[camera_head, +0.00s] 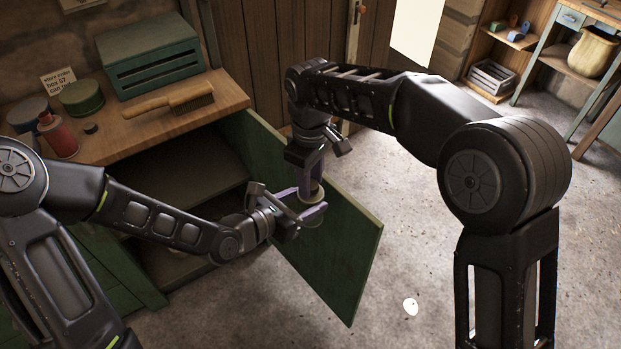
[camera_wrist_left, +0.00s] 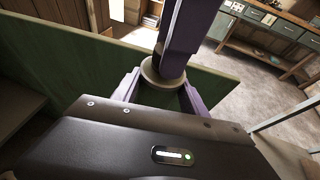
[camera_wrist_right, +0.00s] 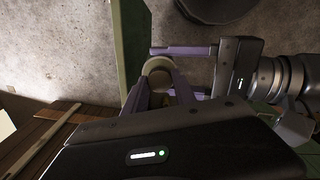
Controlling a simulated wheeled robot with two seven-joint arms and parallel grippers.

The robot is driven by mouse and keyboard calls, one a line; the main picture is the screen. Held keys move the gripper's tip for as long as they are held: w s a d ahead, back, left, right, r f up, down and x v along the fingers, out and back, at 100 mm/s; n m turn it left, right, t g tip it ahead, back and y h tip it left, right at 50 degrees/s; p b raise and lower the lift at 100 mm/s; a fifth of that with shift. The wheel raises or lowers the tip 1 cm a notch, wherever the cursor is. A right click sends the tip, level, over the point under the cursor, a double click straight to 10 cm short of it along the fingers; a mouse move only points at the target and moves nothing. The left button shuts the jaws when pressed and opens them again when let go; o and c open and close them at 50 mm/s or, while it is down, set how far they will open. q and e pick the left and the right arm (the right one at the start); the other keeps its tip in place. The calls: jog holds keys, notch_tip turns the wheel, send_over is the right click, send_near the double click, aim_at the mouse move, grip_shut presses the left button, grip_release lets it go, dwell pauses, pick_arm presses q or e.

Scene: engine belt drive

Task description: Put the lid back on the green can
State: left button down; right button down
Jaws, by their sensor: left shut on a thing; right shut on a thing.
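A round green can (camera_head: 81,97) stands on the workbench at the left in the head view. Its top looks dark green; I cannot tell whether a lid sits on it. My left gripper (camera_head: 308,208) and right gripper (camera_head: 313,183) meet in front of the open cabinet door. Both are shut on one small round thing (camera_wrist_left: 163,76) with a pale, wide rim and a darker upper part. The right fingers come from above, the left from the side. It also shows pale and round in the right wrist view (camera_wrist_right: 157,67). The fingers hide much of it.
The workbench (camera_head: 222,91) also holds a dark blue can (camera_head: 27,113), a red bottle (camera_head: 58,137), a small dark cap (camera_head: 91,128), a brush (camera_head: 175,103), a green metal box (camera_head: 150,60) and a note card (camera_head: 58,81). The green door (camera_head: 350,255) stands open. A white round patch (camera_head: 410,307) shows on the floor.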

jog(key=c, duration=0.9)
grip_release()
jog(key=shift+c, duration=0.2)
jog(key=shift+r, duration=0.1)
notch_tip(320, 180, up, 7)
jog(key=shift+r, duration=0.15)
